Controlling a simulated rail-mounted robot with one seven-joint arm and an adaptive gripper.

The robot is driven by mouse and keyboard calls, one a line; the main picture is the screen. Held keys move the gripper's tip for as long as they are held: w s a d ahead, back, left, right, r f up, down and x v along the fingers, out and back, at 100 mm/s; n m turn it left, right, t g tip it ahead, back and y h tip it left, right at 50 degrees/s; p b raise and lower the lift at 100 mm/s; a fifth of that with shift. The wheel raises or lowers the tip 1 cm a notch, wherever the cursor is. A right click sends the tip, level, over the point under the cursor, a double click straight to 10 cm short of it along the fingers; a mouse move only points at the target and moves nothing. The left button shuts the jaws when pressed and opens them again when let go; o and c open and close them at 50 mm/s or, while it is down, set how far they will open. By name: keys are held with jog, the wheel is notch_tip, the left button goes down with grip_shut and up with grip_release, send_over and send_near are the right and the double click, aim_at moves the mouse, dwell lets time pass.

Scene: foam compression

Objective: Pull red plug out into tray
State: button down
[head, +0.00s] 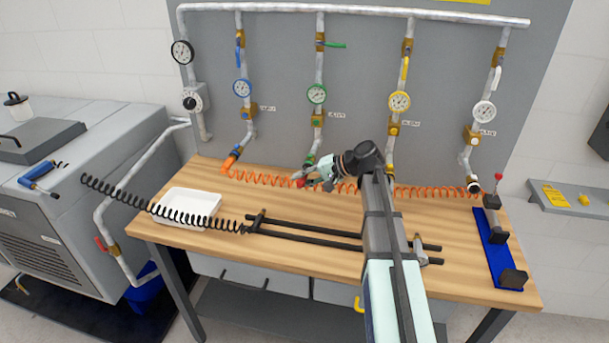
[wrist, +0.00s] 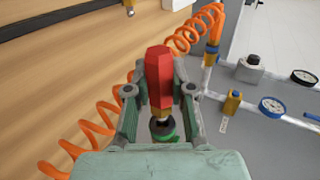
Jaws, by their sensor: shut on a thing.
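The red plug (wrist: 159,75) is a faceted block between my gripper's two fingers in the wrist view. My gripper (wrist: 160,92) is shut on its sides. A brass stem and a green-ringed dark fitting (wrist: 164,130) show in line with the plug, close to my palm; I cannot tell whether the plug is still seated. In the head view my gripper (head: 313,181) is low at the end of the green-marked pipe (head: 318,120), where the plug is hard to make out. The white tray (head: 192,197) lies at the table's left end, well left of my gripper.
An orange coiled hose (head: 262,179) runs along the back of the wooden table (head: 285,275). A black coiled cord (head: 130,197) crosses the tray. Black rails (head: 310,234) lie mid-table, and a blue-based fixture (head: 493,248) stands at the right. Gauged pipes line the grey wall panel behind.

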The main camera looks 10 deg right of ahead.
jog(key=shift+s+a, duration=0.25)
jog(key=shift+s, duration=0.35)
jog(key=shift+s+a, duration=0.25)
jog(key=shift+s, duration=0.3)
jog(key=shift+w+d+f+m+t+h, duration=0.15)
jog(key=shift+m+t+h, duration=0.05)
jog(key=shift+m+t, duration=0.2)
jog(key=shift+w+d+f+m+t+h, duration=0.1)
jog(key=shift+w+d+m+t+h, duration=0.1)
jog(key=shift+m+t, duration=0.2)
jog(key=w+d+m+t+h, duration=0.3)
jog(key=d+m+t+h, duration=0.2)
jog(key=d+m+h, duration=0.4)
jog(key=a+r, duration=0.2)
jog(key=r, duration=0.1)
jog(key=s+a+r+m, duration=0.1)
jog(key=a+r, duration=0.2)
jog(key=s+a+r+m+h+b, duration=0.1)
jog(key=a+r, duration=0.2)
jog(key=shift+a, duration=0.1)
jog(key=shift+w, duration=0.1)
